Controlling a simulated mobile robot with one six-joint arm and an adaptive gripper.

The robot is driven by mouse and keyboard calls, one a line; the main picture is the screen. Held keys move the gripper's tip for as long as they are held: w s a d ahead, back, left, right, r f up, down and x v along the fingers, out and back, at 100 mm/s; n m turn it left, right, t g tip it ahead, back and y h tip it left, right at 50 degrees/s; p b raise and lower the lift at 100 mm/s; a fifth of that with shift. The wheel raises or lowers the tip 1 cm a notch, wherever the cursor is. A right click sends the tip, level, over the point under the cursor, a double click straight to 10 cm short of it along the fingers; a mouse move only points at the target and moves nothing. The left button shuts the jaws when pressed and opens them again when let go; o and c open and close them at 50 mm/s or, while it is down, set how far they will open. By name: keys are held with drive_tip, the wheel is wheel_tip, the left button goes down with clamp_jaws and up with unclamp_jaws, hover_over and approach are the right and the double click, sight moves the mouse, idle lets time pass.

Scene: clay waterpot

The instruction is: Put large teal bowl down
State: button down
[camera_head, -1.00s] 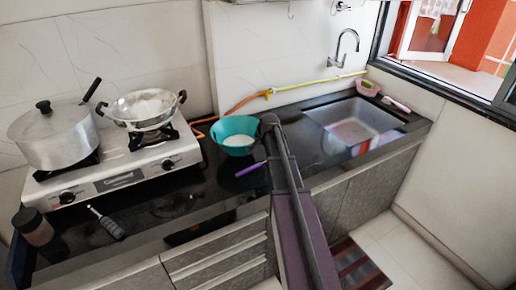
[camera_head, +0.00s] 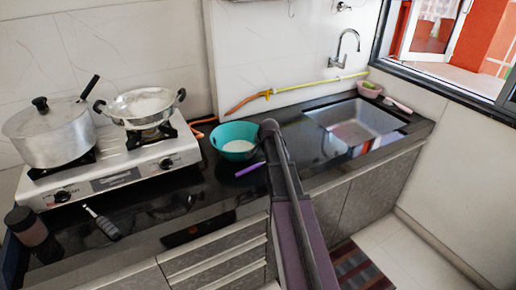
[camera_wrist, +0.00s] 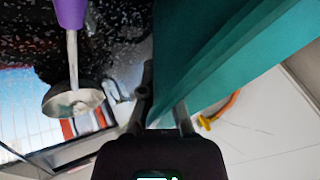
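The large teal bowl (camera_head: 226,133) is at the counter behind the purple-handled utensil, upright in the head view, with a pale inside bottom. My gripper (camera_head: 267,130) is at the bowl's right rim. In the wrist view the bowl's teal wall (camera_wrist: 215,50) runs between the two fingers of my gripper (camera_wrist: 163,100), which are closed on it. The bowl's underside is hidden, so I cannot tell whether it touches the black counter (camera_head: 205,185).
A purple-handled utensil (camera_head: 249,170) lies just in front of the bowl and shows large in the wrist view (camera_wrist: 70,14). A gas stove (camera_head: 110,170) with a lidded pot (camera_head: 50,135) and a wok (camera_head: 140,105) stands left. The sink (camera_head: 355,122) is right. A yellow-orange hose (camera_head: 300,88) runs behind.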

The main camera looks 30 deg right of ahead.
drive_tip(key=c, duration=0.8)
unclamp_jaws()
drive_tip(key=shift+f, duration=0.1)
drive_tip(key=shift+r, duration=0.2)
drive_tip(key=shift+p+v, duration=1.2)
drive_tip(key=shift+p, duration=0.05)
drive_tip(key=p+v, duration=0.7)
drive_tip(key=v, duration=0.2)
drive_tip(key=shift+s+r+p, duration=0.2)
drive_tip(key=shift+r+p, duration=0.05)
drive_tip(key=shift+p, duration=0.1)
drive_tip(key=s+a+f+n+g, duration=0.1)
drive_tip(key=s+a+n+g, duration=0.2)
drive_tip(key=s+a, duration=0.7)
drive_tip(key=s+a+f+n+g, duration=0.2)
drive_tip(key=s+a+n+g, duration=0.2)
drive_tip(key=s+a+n, duration=0.4)
drive_tip(key=s+a, duration=0.3)
drive_tip(key=a, duration=0.4)
drive_tip(key=shift+a+f, duration=0.15)
drive_tip(key=shift+a, duration=0.1)
